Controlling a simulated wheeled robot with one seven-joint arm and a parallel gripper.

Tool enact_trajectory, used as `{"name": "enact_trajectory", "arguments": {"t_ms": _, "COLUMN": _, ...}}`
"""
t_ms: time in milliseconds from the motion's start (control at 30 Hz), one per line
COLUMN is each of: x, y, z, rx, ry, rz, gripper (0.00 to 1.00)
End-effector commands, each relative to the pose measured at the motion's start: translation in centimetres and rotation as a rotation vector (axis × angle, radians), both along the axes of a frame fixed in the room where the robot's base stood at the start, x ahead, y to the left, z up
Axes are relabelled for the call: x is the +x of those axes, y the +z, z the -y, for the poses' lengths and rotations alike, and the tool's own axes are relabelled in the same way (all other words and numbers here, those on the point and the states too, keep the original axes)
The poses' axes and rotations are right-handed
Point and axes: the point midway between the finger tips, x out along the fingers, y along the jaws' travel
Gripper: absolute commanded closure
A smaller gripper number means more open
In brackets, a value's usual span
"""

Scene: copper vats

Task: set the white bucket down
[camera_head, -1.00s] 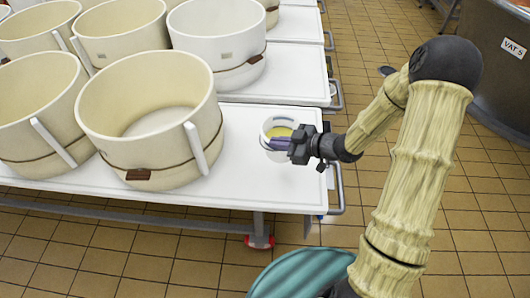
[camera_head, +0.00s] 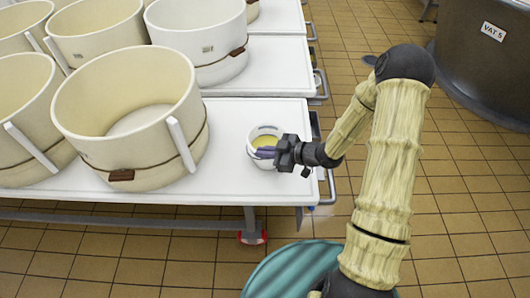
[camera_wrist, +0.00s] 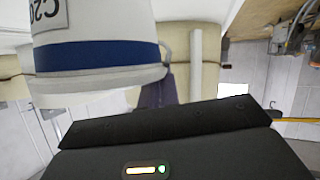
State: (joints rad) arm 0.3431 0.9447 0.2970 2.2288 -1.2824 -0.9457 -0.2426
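The white bucket (camera_head: 264,132) is over the right end of the near white table top (camera_head: 225,180), with yellow contents inside. I cannot tell whether its base touches the table. My gripper (camera_head: 266,152) reaches in from the right, its purple fingers at the bucket's near right side, and looks shut on it. In the wrist view the bucket (camera_wrist: 95,50) appears upside down, with a blue band and a partly visible label. The purple fingers (camera_wrist: 156,92) are beside its rim, where the exact grip is partly hidden by the dark gripper body.
A large cream tub (camera_head: 130,115) stands left of the bucket, with more tubs behind. Bare table lies around the bucket. The table's right edge has a metal rail (camera_head: 330,185). A copper vat marked VAT 5 (camera_head: 480,70) stands at the far right. A teal ribbed round object (camera_head: 285,270) is below.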

Motion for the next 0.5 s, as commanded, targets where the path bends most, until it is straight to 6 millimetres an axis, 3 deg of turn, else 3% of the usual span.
{"name": "enact_trajectory", "arguments": {"t_ms": 200, "x": 0.06, "y": 0.06, "z": -0.03, "rx": 0.000, "ry": 0.000, "rz": 0.002, "gripper": 1.00}}
{"name": "enact_trajectory", "arguments": {"t_ms": 300, "x": 0.02, "y": -0.06, "z": 0.02, "rx": -0.001, "ry": -0.002, "rz": -0.001, "gripper": 0.77}}
{"name": "enact_trajectory", "arguments": {"t_ms": 500, "x": 0.02, "y": -0.03, "z": 0.02, "rx": -0.001, "ry": -0.002, "rz": -0.001, "gripper": 0.74}}
